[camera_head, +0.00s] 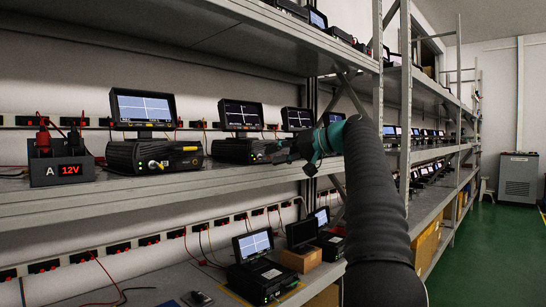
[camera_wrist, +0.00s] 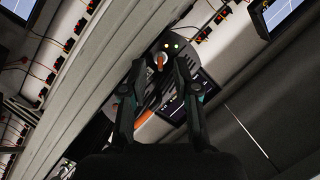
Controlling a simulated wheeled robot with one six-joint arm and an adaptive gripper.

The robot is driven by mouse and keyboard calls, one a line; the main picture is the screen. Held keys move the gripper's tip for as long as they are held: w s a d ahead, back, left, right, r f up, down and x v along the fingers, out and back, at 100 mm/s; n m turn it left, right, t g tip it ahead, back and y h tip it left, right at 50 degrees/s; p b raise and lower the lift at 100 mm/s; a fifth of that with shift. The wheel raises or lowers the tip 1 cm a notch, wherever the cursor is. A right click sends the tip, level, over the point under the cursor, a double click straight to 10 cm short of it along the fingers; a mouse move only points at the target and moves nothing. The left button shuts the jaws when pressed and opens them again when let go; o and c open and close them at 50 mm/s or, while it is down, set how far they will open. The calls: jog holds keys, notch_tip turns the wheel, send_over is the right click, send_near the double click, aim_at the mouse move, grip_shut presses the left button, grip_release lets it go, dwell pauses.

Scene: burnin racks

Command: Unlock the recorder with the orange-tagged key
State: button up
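My gripper (camera_head: 270,153) reaches left along the middle shelf to the front of a black recorder (camera_head: 232,150) with a lit screen above it. In the wrist view, the two dark fingers of my gripper (camera_wrist: 160,70) stand apart, one on each side of a small orange-and-pale part (camera_wrist: 160,61) on a dark round face. Green and pale lights show beside it. I cannot tell whether this part is the key or its lock. Another orange piece (camera_wrist: 143,119) shows lower, between the fingers; whether it is the key's tag is unclear. Nothing is visibly clamped.
The shelf edge (camera_head: 150,194) runs below. A lower shelf holds a black unit (camera_head: 262,277) and a small cardboard box (camera_head: 300,260). Rack posts (camera_head: 405,110) stand right; green floor lies beyond.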

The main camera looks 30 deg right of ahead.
jog(key=v, duration=1)
jog(key=shift+s+d, duration=0.2)
jog(key=shift+s, duration=0.05)
jog(key=shift+r, duration=0.15)
